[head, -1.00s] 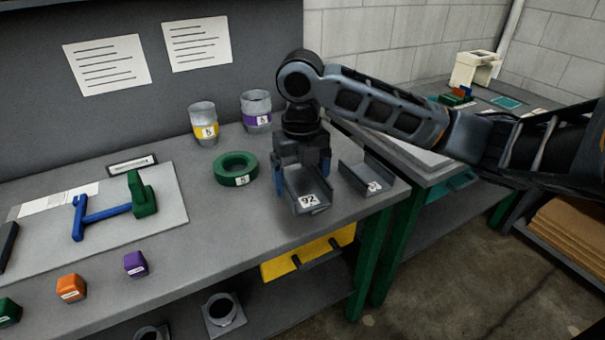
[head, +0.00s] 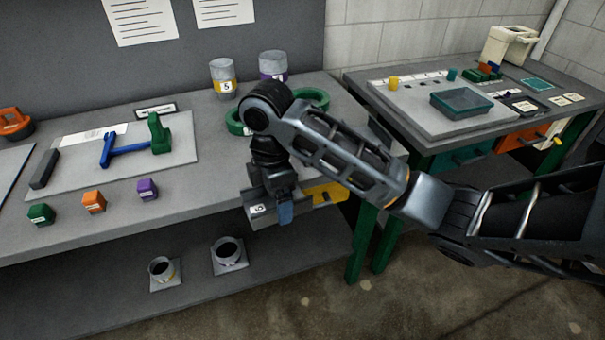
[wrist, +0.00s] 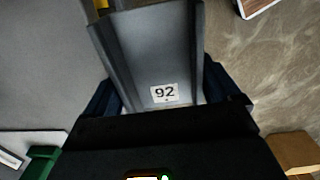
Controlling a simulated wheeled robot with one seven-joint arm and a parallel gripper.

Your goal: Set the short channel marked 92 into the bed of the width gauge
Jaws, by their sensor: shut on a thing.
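My gripper (head: 268,205) is shut on the short grey channel marked 92 (head: 257,210), held at the bench's front edge, in front of the yellow drawer. In the wrist view the channel (wrist: 150,50) lies between the two dark blue fingers, its open trough and 92 label facing the camera. The likely width gauge is a blue bar with a forked end (head: 125,148) and a green upright block (head: 158,134). It stands on a pale board to the left, apart from my gripper. I cannot make out its bed clearly.
Orange (head: 93,201), purple (head: 147,189) and green (head: 41,214) blocks line the bench front. A green ring (head: 236,122) and two cans (head: 222,76) stand behind my arm. Another grey channel (head: 380,135) is partly hidden by my arm. A second table (head: 430,150) stands right.

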